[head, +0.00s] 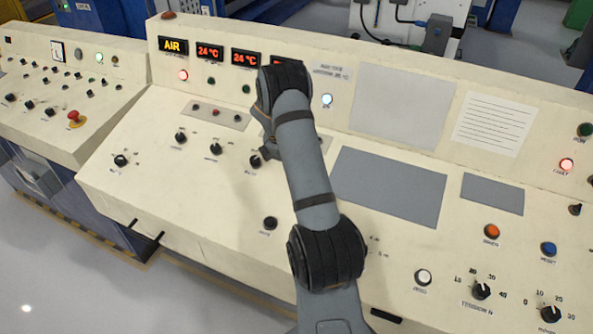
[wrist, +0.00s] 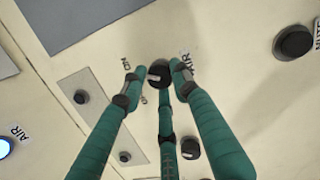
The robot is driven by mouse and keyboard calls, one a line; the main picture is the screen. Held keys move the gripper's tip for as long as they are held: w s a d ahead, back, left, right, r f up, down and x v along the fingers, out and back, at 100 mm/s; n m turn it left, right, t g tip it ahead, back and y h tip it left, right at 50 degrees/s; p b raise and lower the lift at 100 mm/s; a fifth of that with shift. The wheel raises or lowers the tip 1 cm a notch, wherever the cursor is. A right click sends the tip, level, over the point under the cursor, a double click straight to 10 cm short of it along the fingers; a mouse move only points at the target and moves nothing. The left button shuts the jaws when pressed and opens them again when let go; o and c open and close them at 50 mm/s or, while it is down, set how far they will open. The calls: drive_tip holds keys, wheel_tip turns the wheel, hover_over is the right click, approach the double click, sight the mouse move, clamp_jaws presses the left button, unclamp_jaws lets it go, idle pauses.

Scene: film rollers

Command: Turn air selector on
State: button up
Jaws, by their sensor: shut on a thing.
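The air selector (wrist: 158,75) is a round black knob with a small pale mark on its left side in the wrist view. A label reading AIR is to its right and one that seems to read ON is to its upper left. A further label is partly covered by a finger. My gripper (wrist: 156,69) has teal fingers, shut on the selector, with tips at its left and right sides and another finger below. The knob's exact turn is hard to tell. In the head view my arm hides the selector and most of the gripper.
Another black knob (wrist: 294,42) is at the right of the wrist view. In the head view, a lit AIR display (head: 172,46) and a blue-white lamp (head: 327,99) are on the upper panel. Grey plates lie flat.

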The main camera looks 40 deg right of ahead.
drive_tip(key=shift+s+d, duration=0.1)
drive_tip(key=o, duration=1.1)
drive_tip(key=shift+o, duration=0.2)
drive_tip(key=v, duration=1.2)
drive_tip(key=x, duration=1.2)
